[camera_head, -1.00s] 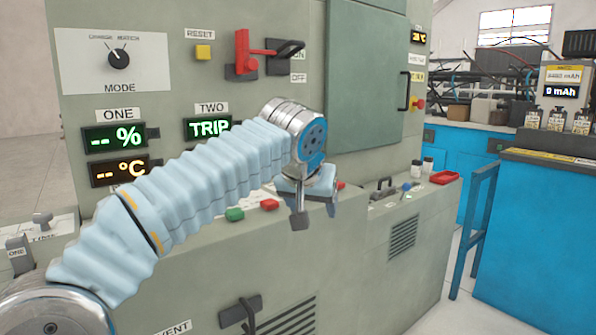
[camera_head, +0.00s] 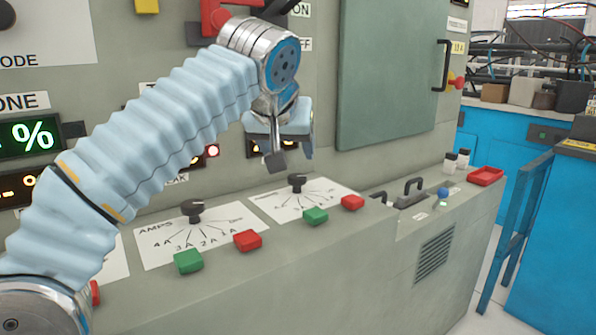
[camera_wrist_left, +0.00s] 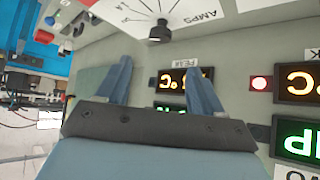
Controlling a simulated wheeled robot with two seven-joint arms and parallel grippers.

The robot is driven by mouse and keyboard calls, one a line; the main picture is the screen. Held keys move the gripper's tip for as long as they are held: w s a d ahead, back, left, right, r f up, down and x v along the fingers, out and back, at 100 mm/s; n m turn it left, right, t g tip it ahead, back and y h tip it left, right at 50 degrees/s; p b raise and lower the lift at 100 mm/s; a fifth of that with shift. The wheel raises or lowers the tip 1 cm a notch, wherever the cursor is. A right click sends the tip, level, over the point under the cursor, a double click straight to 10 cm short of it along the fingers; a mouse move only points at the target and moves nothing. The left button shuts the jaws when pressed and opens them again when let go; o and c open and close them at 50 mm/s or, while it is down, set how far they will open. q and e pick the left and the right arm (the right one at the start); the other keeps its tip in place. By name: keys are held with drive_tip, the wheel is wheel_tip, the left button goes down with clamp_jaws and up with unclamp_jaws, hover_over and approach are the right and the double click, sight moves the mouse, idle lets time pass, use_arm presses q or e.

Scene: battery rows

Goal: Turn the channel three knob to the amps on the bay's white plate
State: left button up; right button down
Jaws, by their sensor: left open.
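Two white amps plates show on the sloping console in the head view, each with a black knob. I take the right knob (camera_head: 297,181) for channel three; no channel number shows beside it. Its scale is too small to read. The other knob (camera_head: 193,209) is on the AMPS plate (camera_head: 160,250) to its left. My left gripper (camera_head: 291,153) is open, empty and above the right knob, apart from it. In the left wrist view, upside down, its fingers (camera_wrist_left: 162,70) spread near a black knob (camera_wrist_left: 159,32). A small white plate (camera_head: 457,22) on the bay is unreadable. My right gripper is out of view.
Green (camera_head: 315,216) and red (camera_head: 352,202) buttons line the console's front. A dark handle (camera_head: 413,186), blue button (camera_head: 443,192) and red tray (camera_head: 485,177) lie to the right. A green cabinet door (camera_head: 390,75) stands behind. My left arm hides part of the console's left.

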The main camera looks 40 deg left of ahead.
sight(296, 176)
use_arm(q)
drive_tip(key=b+x, duration=0.1)
drive_tip(key=x, duration=1)
drive_tip(key=shift+w+a+f, duration=0.1)
drive_tip(key=shift+w+f, duration=0.15)
drive_tip(key=c, duration=1)
drive_tip(key=shift+m, duration=0.3)
drive_tip(key=shift+a+r+m+t+h, duration=0.15)
drive_tip(key=shift+m+t+h, duration=0.25)
drive_tip(key=shift+m+h, duration=0.4)
drive_tip(key=shift+a+m+h+p, duration=0.1)
drive_tip(key=shift+m+h+p, duration=0.85)
drive_tip(key=shift+m+h, duration=0.65)
drive_tip(key=shift+s+m, duration=0.1)
drive_tip(key=shift+m, duration=0.2)
